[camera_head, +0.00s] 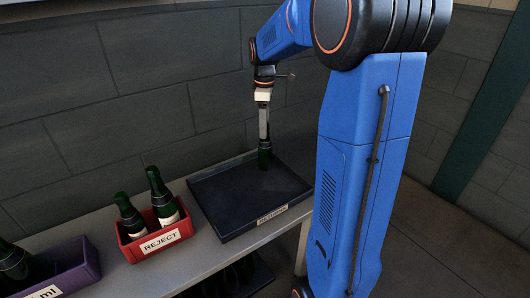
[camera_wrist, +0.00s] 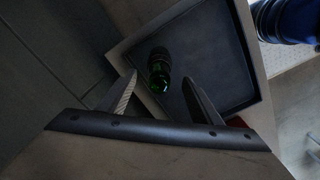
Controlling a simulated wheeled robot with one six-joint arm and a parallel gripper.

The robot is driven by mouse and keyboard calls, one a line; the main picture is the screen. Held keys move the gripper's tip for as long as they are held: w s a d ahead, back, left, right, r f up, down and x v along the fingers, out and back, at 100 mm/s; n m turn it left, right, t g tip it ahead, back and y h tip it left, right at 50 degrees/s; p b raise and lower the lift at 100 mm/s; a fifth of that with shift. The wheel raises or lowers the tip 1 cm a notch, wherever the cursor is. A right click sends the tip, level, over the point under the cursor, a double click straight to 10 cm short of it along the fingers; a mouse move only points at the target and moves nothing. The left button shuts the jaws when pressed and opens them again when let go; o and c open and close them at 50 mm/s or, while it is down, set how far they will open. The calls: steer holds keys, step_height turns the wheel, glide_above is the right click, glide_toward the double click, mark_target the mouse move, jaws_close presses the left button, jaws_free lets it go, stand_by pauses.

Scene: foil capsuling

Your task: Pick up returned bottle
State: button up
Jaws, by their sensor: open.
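A dark green bottle (camera_head: 264,158) stands in the black tray labelled "RETURNS" (camera_head: 232,225), near its back edge. In the wrist view the bottle (camera_wrist: 159,70) shows beyond my fingertips, seen from above, with the tray's floor (camera_wrist: 215,60) around it. My gripper (camera_head: 263,128) points down over the bottle in the head view and partly hides its top. In the wrist view my gripper (camera_wrist: 160,85) has its two fingers apart, with the bottle lying between and past them in the picture. I cannot tell how far the fingertips are from the bottle.
A red crate labelled "REJECT" (camera_head: 155,242) with two bottles stands left of the tray. A purple crate (camera_head: 80,270) with a dark bottle stands farther left. All are on a grey bench (camera_head: 205,262) against a dark block wall (camera_head: 150,80). Most of the tray is bare.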

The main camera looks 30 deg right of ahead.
mark_target(265, 147)
steer(key=shift+d+f, duration=0.1)
steer(key=shift+f, duration=2.55)
jaws_close()
